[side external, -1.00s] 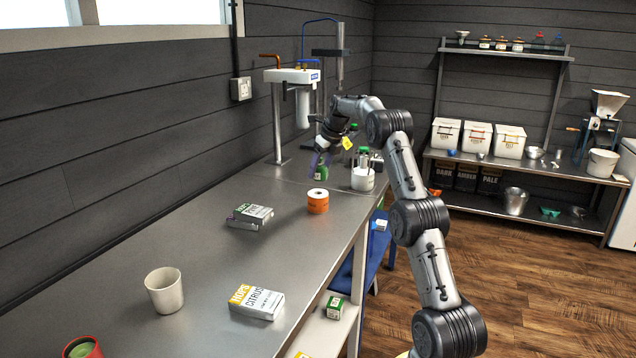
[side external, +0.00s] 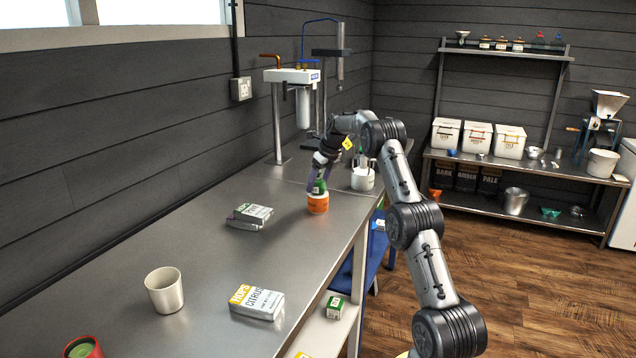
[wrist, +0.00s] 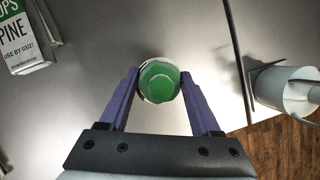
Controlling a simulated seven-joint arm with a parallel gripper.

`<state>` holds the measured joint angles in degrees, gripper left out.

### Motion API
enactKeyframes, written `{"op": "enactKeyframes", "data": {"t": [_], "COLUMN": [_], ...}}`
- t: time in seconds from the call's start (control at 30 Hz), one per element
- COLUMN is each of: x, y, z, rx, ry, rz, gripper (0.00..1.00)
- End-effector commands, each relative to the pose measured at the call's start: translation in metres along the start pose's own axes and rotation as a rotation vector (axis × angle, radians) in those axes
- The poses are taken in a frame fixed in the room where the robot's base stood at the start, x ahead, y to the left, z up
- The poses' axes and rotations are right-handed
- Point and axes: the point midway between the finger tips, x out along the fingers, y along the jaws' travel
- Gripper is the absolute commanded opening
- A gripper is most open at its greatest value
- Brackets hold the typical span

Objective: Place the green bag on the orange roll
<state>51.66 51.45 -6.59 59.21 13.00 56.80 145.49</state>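The green bag (side external: 320,187) is between the purple fingers of my gripper (side external: 319,181), at the top of the orange roll (side external: 318,204). The roll stands upright on the steel bench. In the wrist view, the bag (wrist: 160,83) shows as a round green top with a pale rim, and the fingers of my gripper (wrist: 159,76) lie close against its two sides. The roll is hidden below it there. Whether the bag's base touches the roll is too small to tell.
Hop boxes (side external: 250,217) lie left of the roll, and a citrus box (side external: 257,301) and beige cup (side external: 165,290) are nearer on the bench. A white container (side external: 363,179) stands close behind, to the right. The bench around the roll is clear.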

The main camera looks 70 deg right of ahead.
Motion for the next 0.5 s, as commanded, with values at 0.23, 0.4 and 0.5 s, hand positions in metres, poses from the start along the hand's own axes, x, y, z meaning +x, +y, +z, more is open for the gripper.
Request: {"op": "enactKeyframes", "data": {"t": [0.23, 0.4, 0.5], "x": [-0.0004, -0.0009, -0.0054], "y": [-0.0001, -0.0001, -0.0003], "z": [0.0002, 0.0004, 0.0018], "rx": [0.0, 0.0, 0.0], "ry": [0.0, -0.001, -0.002], "rz": [0.0, 0.0, -0.001], "gripper": [0.91, 0.91, 0.91]}}
